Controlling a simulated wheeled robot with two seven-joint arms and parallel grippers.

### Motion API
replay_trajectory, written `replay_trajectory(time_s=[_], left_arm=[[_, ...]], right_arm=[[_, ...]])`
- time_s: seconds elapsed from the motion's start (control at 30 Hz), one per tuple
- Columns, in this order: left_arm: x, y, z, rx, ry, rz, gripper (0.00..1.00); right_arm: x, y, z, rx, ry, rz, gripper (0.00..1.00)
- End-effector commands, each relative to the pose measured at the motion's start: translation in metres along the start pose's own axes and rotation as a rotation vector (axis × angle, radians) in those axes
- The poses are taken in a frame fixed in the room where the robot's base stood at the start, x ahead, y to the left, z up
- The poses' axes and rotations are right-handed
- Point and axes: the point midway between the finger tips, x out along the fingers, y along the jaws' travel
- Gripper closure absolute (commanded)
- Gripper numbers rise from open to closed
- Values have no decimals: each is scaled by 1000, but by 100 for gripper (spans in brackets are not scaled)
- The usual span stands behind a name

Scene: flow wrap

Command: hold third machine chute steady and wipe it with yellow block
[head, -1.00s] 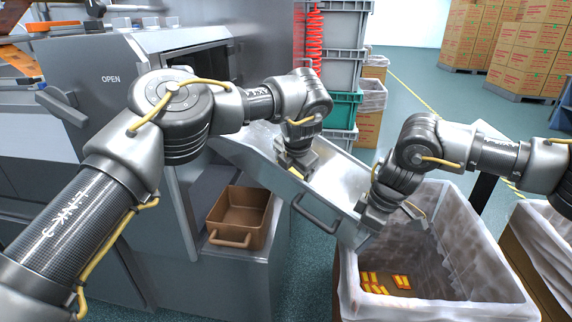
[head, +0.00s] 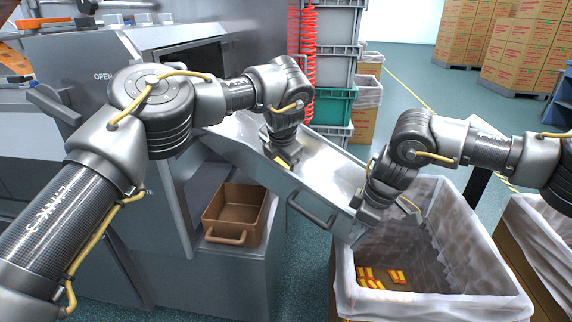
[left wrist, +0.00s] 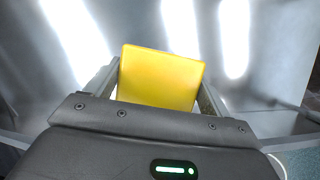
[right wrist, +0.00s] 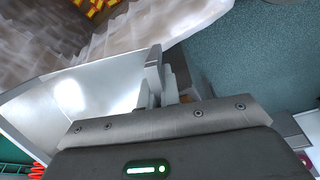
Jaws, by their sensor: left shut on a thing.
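The third machine chute (head: 325,181) is a shiny metal trough sloping from the machine down to the right, with a handle on its near side. My left gripper (head: 282,163) is shut on the yellow block (left wrist: 160,78), which sits between its fingers. It holds the block down at the chute floor, in the upper half; exact contact is hidden. My right gripper (head: 366,215) is at the chute's lower end. In the right wrist view its fingers (right wrist: 160,80) are close together at the chute's edge and appear closed on that thin wall.
A lined bin (head: 480,300) with several yellow-and-red packs (head: 385,276) stands under the chute's lower end. A brown tray (head: 231,238) sits on the machine's ledge below the chute. Stacked crates (head: 331,65) stand behind. The grey machine (head: 100,100) fills the left.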

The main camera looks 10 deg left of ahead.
Motion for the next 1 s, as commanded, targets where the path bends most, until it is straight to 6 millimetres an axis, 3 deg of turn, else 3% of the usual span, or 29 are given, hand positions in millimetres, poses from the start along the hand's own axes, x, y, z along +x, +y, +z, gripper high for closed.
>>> replay_trajectory(time_s=[0.33, 0.7, 1.0], left_arm=[[2, 12, -4, -5, 6, 5, 37], [-2, 44, -9, -5, 6, 5, 37], [-3, 46, -9, -3, 5, 4, 37]], right_arm=[[-1, 1, 1, 2, -2, 0, 100], [-1, 1, 2, 2, -3, 1, 100], [-1, 1, 1, 2, -3, 1, 100]])
